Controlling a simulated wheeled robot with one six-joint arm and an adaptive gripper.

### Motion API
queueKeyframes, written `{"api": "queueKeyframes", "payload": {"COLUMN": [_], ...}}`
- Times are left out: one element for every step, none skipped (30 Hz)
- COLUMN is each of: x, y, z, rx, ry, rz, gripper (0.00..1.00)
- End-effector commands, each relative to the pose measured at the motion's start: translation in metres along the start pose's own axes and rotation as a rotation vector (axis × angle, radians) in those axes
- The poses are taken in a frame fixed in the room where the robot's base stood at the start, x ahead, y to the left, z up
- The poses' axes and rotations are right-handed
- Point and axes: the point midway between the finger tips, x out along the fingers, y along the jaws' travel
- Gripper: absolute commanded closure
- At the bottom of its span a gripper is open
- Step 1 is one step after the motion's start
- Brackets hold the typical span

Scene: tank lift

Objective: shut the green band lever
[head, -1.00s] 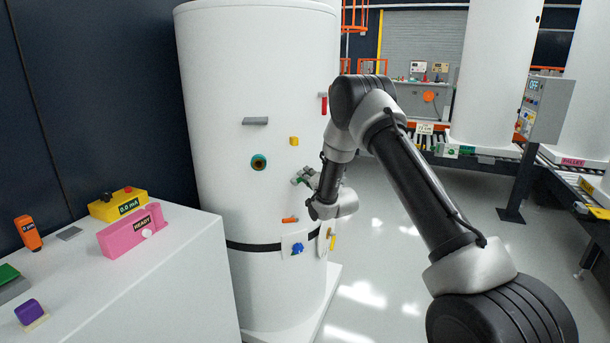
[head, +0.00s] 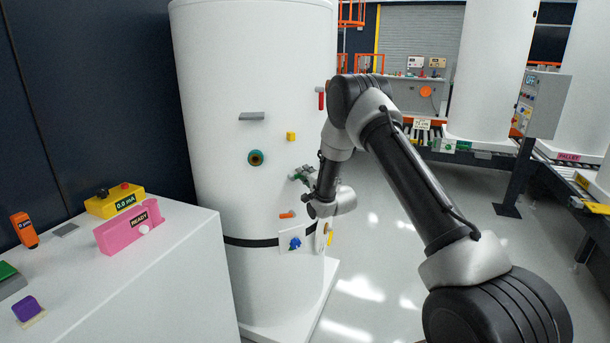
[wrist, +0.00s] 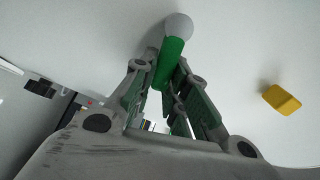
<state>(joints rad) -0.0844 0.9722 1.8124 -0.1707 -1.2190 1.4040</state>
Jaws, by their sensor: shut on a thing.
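The green lever (wrist: 171,62) shows in the wrist view as a green bar with a pale round end, against the white tank wall. My gripper (wrist: 160,78) is shut on it, with one finger on each side of the bar. In the head view my gripper (head: 302,175) is at the right part of the tank's front (head: 230,80), and the lever there is too small and covered to make out. A black band (head: 250,242) runs around the tank lower down.
A yellow block (wrist: 281,99) sticks out beside my gripper. A white bench (head: 150,285) stands at the left.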

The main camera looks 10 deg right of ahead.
Motion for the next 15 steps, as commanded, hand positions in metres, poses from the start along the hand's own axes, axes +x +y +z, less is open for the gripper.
{"api": "queueKeyframes", "payload": {"x": [-0.0008, -0.0008, -0.0007, -0.0007, -0.0006, -0.0005, -0.0005, -0.0004, -0.0004, -0.0004, -0.0003, -0.0003, -0.0006, -0.0014, -0.0034], "y": [0.0017, 0.0017, 0.0016, 0.0014, 0.0013, 0.0011, 0.001, 0.0009, 0.0008, 0.0007, 0.0007, 0.0005, 0.0005, 0.0005, 0.0003], "z": [-0.0006, -0.0005, -0.0005, -0.0004, -0.0004, -0.0003, -0.0003, -0.0003, -0.0002, -0.0002, -0.0002, -0.0002, -0.0002, -0.0002, -0.0003], "rx": [0.0, 0.0, 0.0, 0.0, 0.0, 0.0, 0.0, 0.0, 0.0, 0.0, 0.0, -0.001, 0.0, -0.001, 0.0], "ry": [0.001, 0.001, 0.001, 0.001, 0.001, 0.001, 0.001, 0.001, 0.001, 0.001, 0.0, 0.0, 0.0, 0.0, 0.0], "rz": [0.004, 0.004, 0.003, 0.003, 0.003, 0.003, 0.002, 0.002, 0.002, 0.002, 0.002, 0.001, 0.001, 0.001, 0.001], "gripper": [0.81, 0.76, 0.68, 0.63, 0.62, 0.62, 0.62, 0.62, 0.62, 0.62, 0.62, 0.62, 0.62, 0.62, 0.62]}}
